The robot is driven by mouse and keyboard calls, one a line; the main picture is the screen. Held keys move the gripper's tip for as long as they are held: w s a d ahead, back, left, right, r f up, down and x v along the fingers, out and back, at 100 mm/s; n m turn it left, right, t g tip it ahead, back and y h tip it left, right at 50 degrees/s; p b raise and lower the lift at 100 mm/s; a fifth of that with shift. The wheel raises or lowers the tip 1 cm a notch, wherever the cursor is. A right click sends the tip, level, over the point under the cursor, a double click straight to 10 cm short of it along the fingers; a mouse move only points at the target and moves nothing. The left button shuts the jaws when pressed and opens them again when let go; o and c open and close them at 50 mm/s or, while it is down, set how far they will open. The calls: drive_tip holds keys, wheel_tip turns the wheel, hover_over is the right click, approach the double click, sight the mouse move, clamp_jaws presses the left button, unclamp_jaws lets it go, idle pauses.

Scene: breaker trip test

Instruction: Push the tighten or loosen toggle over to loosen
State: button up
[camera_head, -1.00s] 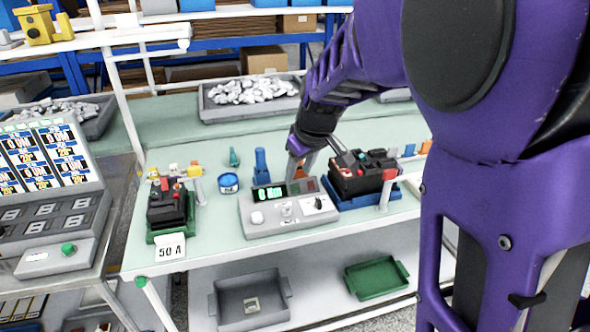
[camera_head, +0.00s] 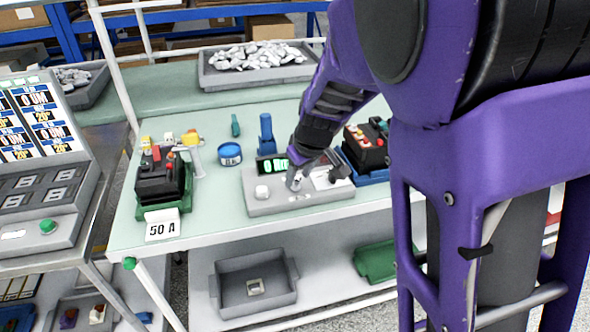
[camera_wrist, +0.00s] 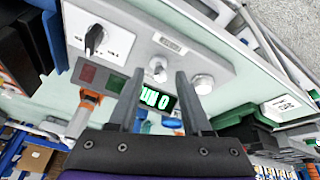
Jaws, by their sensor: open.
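The grey control box (camera_head: 315,200) stands on the green bench top with a lit green display, also seen in the wrist view (camera_wrist: 222,60). A small pale toggle (camera_wrist: 157,68) sits mid-panel near a label plate (camera_wrist: 168,42) too small to read; which side is loosen cannot be told. My gripper (camera_wrist: 159,76) is open and empty, with the toggle showing between its fingertips; contact cannot be told. In the head view my gripper (camera_head: 300,172) is over the box and hides part of its panel.
A black rotary knob (camera_wrist: 95,38) and a round white knob (camera_wrist: 202,83) flank the toggle. A black breaker on a green base (camera_head: 160,180) stands left, beside a 50 A card (camera_head: 163,225). Another breaker (camera_head: 366,147) on a blue base is right. A blue tin (camera_head: 230,155) stands behind.

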drive_tip(key=shift+b+x, duration=0.4)
drive_tip(key=shift+x, duration=0.6)
clamp_jaws()
